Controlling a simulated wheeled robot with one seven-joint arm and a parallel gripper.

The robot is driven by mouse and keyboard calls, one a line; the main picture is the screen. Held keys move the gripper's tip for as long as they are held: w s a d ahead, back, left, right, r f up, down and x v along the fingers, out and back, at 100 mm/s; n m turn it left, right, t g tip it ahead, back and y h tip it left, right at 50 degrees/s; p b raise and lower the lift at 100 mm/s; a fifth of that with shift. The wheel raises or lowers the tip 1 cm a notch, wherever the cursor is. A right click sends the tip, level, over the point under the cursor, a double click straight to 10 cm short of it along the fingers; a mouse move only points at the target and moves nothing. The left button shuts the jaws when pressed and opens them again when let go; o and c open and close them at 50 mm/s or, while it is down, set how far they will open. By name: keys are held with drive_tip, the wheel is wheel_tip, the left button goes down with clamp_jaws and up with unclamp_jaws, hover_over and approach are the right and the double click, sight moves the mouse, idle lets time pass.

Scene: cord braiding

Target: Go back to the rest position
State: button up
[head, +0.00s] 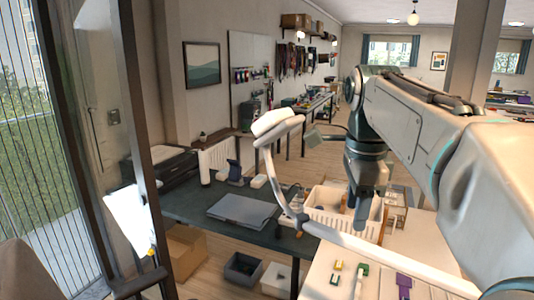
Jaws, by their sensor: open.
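My arm comes in from the right, and its dark wrist hangs down near the white basket (325,229). My gripper (364,217) points downward in front of the basket, at its right side. Its jaws are open, and I see nothing held between them. The fingertips are small and dark at this distance, and I cannot tell how high they are above the table. No cord or braid can be made out.
A pale table (335,262) at the lower right bears small green, yellow and purple pieces. A white lamp (277,124) on a curved arm stands left of my wrist. A dark table (185,203) bears a flat grey case (241,208). A grey bin (242,270) stands on the floor.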

drive_tip(key=s+a+f+n+t, duration=0.1)
drive_tip(key=s+f+n, duration=0.5)
drive_tip(key=f+n, duration=0.3)
drive_tip(key=s+a+f+n+t+b, duration=0.1)
drive_tip(key=s+f+n, duration=0.5)
drive_tip(key=f+n, duration=0.4)
drive_tip(key=shift+s+f+t, duration=0.15)
drive_tip(key=shift+f+t, duration=0.25)
drive_tip(key=shift+f, duration=0.2)
